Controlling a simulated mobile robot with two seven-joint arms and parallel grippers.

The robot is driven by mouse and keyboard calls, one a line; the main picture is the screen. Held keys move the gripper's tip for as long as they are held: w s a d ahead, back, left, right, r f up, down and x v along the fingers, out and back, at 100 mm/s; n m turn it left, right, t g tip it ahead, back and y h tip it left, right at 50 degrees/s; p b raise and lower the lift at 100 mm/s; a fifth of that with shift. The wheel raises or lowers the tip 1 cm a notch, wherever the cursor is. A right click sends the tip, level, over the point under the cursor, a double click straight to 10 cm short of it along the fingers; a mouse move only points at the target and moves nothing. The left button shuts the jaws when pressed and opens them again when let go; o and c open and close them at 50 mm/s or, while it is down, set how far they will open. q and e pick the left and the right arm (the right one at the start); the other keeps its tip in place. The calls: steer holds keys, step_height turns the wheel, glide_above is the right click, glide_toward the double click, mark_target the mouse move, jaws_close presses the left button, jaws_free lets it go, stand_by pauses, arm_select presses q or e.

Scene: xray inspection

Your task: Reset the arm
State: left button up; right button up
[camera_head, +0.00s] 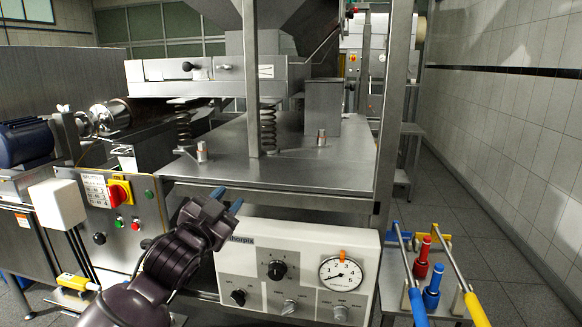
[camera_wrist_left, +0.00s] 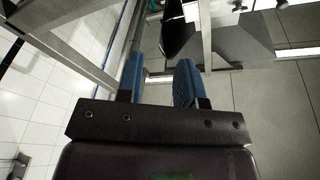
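My left arm comes in from the bottom left of the head view. Its dark gripper (camera_head: 227,200) points up and to the right, in front of the machine's lower front edge and just left of the white control box. The two blue fingertips stand apart with nothing between them. In the left wrist view the open gripper (camera_wrist_left: 158,78) shows two blue fingers with an empty gap. I cannot tell whether the gripper touches the machine. My right arm and gripper are not in view.
A white control box (camera_head: 298,268) with knobs and a gauge is close to my left gripper. A grey panel (camera_head: 122,225) with a red switch stands left. A metal table (camera_head: 300,165) lies behind. Levers with blue (camera_head: 417,306) and yellow (camera_head: 476,310) handles stand right. The floor (camera_head: 500,235) at right has free room.

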arm_select(q)
steer(key=s+a+f+n+g+y, duration=0.1)
steer(key=s+a+f+n, duration=0.15)
steer(key=f, duration=0.45)
steer(key=s+a+f+n+y, duration=0.2)
steer(key=s+a+f, duration=0.1)
steer(key=f, duration=0.5)
steer(key=s+a+f+n+g+y, duration=0.2)
steer(key=s+a+f+g, duration=0.1)
steer(key=s+f, duration=1)
steer(key=s+a+f+n+g+y, duration=0.2)
steer(key=s+a+f, duration=0.4)
steer(key=s+f, duration=0.6)
steer(key=shift+s+a+f+n+g+y, duration=0.15)
steer(key=shift+s+f+n+g+y, duration=0.25)
steer(key=shift+s+n+g, duration=0.1)
